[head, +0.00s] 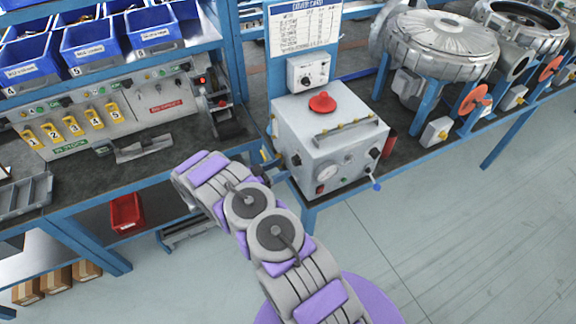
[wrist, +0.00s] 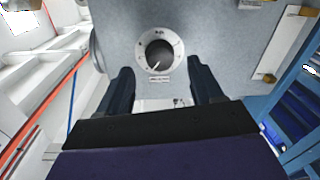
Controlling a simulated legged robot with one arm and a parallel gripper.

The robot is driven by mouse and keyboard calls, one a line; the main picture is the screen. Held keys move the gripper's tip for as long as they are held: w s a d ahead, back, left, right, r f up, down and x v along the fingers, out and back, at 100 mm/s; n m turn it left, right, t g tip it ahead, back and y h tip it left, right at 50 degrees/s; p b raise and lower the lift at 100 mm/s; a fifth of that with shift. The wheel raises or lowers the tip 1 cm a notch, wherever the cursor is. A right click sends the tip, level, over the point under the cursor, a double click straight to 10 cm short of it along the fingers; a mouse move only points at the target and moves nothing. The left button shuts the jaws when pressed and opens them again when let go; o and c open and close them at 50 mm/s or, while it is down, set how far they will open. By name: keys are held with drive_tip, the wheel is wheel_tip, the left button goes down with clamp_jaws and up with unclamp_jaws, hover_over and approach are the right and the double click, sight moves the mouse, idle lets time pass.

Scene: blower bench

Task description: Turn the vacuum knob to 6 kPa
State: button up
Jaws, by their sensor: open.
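In the wrist view, the knob (wrist: 160,54) is a dark round dial inside a white ring scale on a light grey panel. A pale pointer mark on it points to the lower left. The numbers are too small to read. My gripper (wrist: 160,73) is open and faces the panel, one dark finger at the lower left of the knob and the other at the lower right. Nothing is gripped, and I cannot tell whether the fingers touch the knob. In the head view my arm reaches toward the bench by the grey box, and its gripper cannot be made out clearly.
Blue bins (head: 90,45) are at the left, machines at the right. The floor in front is clear.

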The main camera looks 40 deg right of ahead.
sight(293, 163)
drive_tip(key=shift+s+d, duration=0.2)
drive_tip(key=shift+d, duration=0.8)
drive_tip(key=shift+s+d, duration=0.15)
drive_tip(key=shift+d, duration=0.85)
drive_tip(key=c, duration=1.1)
drive_tip(key=shift+o, duration=0.2)
drive_tip(key=shift+a, duration=0.1)
drive_tip(key=shift+m, duration=0.3)
drive_tip(key=o, duration=1.1)
drive_tip(key=shift+c, duration=0.2)
drive_tip(key=w+a+p, duration=0.1)
drive_tip(key=w+a, duration=0.2)
drive_tip(key=a, duration=1.4)
drive_tip(key=shift+w+f, duration=0.1)
drive_tip(key=shift+w, duration=0.05)
